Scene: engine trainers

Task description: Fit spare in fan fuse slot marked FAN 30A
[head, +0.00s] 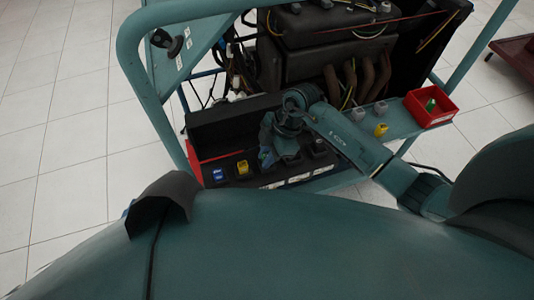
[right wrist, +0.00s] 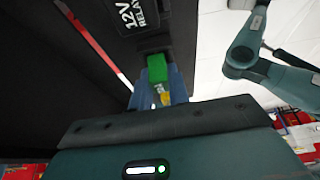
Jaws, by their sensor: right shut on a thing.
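My right gripper (head: 268,158) is over the front row of the black fuse box (head: 235,120). In the right wrist view its blue fingers (right wrist: 158,92) are shut on a green fuse (right wrist: 157,68). The fuse's far end is at a dark socket on the box; I cannot tell whether it is seated. A small yellow patch shows between the fingers. In the head view the gripper hides the held fuse. A blue fuse (head: 218,174) and a yellow fuse (head: 243,167) stand in the row to the left. The FAN 30A marking is not readable. My left gripper is not in view.
A red bin (head: 447,120) holding a green piece stands on the shelf at the right. A yellow piece (head: 381,130) stands on the shelf beside grey ones. The teal stand frame (head: 127,62) and engine (head: 320,55) surround the box. The box's wall rises behind the row.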

